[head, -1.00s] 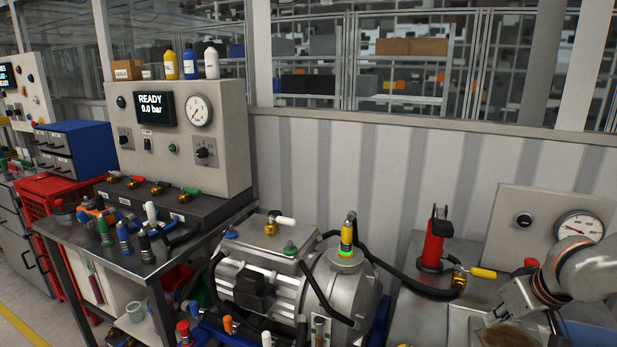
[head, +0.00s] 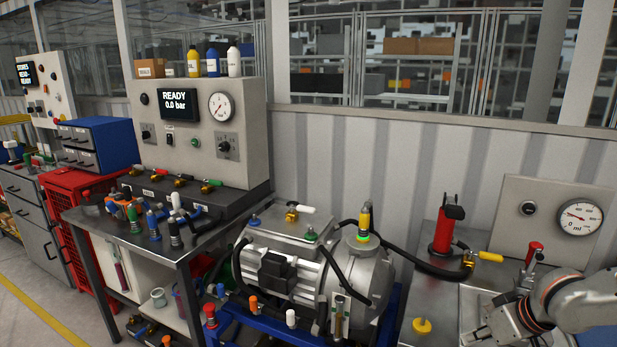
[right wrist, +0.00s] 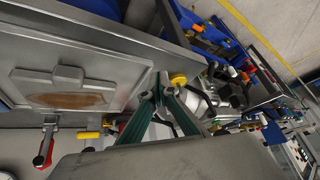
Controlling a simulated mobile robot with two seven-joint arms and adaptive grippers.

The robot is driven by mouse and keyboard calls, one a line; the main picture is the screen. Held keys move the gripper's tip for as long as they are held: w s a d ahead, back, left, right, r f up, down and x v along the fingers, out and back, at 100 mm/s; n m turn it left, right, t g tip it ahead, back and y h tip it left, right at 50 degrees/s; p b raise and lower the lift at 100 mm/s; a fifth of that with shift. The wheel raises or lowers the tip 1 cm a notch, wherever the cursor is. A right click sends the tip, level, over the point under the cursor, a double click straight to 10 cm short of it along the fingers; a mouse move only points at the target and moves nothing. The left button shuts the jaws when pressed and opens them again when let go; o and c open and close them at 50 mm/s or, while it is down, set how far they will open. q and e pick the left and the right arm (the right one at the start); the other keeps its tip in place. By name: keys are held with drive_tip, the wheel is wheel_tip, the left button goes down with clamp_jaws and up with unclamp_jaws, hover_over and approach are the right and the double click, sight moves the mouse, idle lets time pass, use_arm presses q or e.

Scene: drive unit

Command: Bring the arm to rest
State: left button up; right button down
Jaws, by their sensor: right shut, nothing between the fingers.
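My right arm (head: 575,300) comes in at the lower right of the head view. Its gripper (head: 487,335) is low over the bench on the right, partly cut off by the lower edge. In the right wrist view the green fingers (right wrist: 161,82) meet at their tips, with nothing between them. The fingertips appear near a yellow knob (right wrist: 178,79), which also shows in the head view (head: 422,327). I cannot tell the gap between them. My left gripper is in neither view.
A drive unit (head: 290,270) stands left of the arm. A red-handled valve (head: 534,255), a red cylinder (head: 443,235) and a gauge panel (head: 550,215) stand close behind the gripper. A metal tray with a brown patch (right wrist: 75,98) lies beside the fingers.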

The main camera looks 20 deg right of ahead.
drive_tip(key=s+a+f+n+t+y, duration=0.1)
drive_tip(key=a+f+n+t+y, duration=0.25)
drive_tip(key=a+f, duration=1.3)
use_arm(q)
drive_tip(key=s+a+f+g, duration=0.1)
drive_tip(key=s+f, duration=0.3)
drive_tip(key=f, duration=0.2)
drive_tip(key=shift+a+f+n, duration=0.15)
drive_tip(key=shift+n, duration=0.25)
use_arm(e)
drive_tip(key=s+a+f+h, duration=0.2)
drive_tip(key=s+a+f, duration=0.7)
drive_tip(key=a+f, duration=0.1)
drive_tip(key=shift+s+n+t, duration=0.35)
